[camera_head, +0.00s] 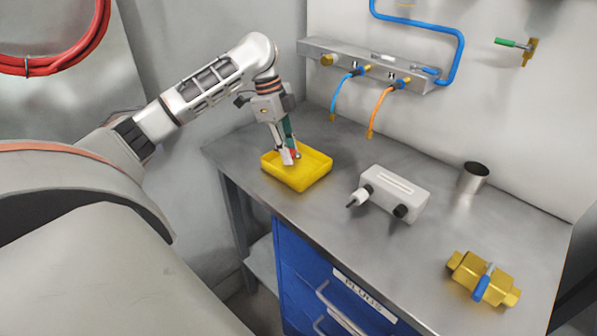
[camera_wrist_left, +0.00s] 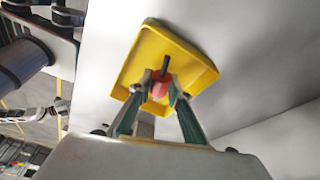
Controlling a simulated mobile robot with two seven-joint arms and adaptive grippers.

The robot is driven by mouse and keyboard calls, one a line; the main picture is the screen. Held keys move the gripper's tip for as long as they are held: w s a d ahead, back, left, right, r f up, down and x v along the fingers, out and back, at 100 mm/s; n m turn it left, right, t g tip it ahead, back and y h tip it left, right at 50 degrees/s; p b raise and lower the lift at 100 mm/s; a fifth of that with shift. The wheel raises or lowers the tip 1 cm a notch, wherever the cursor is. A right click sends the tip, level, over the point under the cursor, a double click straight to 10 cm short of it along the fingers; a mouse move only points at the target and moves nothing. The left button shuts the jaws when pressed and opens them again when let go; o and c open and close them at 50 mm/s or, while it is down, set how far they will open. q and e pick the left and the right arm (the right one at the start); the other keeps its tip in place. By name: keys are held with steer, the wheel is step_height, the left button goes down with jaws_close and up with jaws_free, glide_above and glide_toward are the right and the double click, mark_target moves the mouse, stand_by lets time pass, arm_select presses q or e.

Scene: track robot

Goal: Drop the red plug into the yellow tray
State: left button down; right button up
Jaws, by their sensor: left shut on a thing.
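The yellow tray (camera_head: 316,177) sits on the grey workbench at its left end. My left gripper (camera_head: 291,157) points down over the tray's left part. The left wrist view shows the gripper (camera_wrist_left: 161,88) shut on the red plug (camera_wrist_left: 160,90), with a dark pin on the plug pointing away from the gripper. The tray (camera_wrist_left: 190,62) lies behind the plug in that view. In the head view the plug is a small red spot (camera_head: 298,155) between the fingers, mostly hidden. I cannot tell whether the plug touches the tray floor. My right gripper is not in view.
On the workbench (camera_head: 330,222), a white box with black knobs (camera_head: 395,190) stands right of the tray. Blue (camera_head: 342,92) and orange (camera_head: 378,108) hoses hang from the wall manifold behind.

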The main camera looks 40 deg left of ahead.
arm_select(q)
steer(key=c, duration=1.8)
jaws_free()
steer(key=v, duration=1.2)
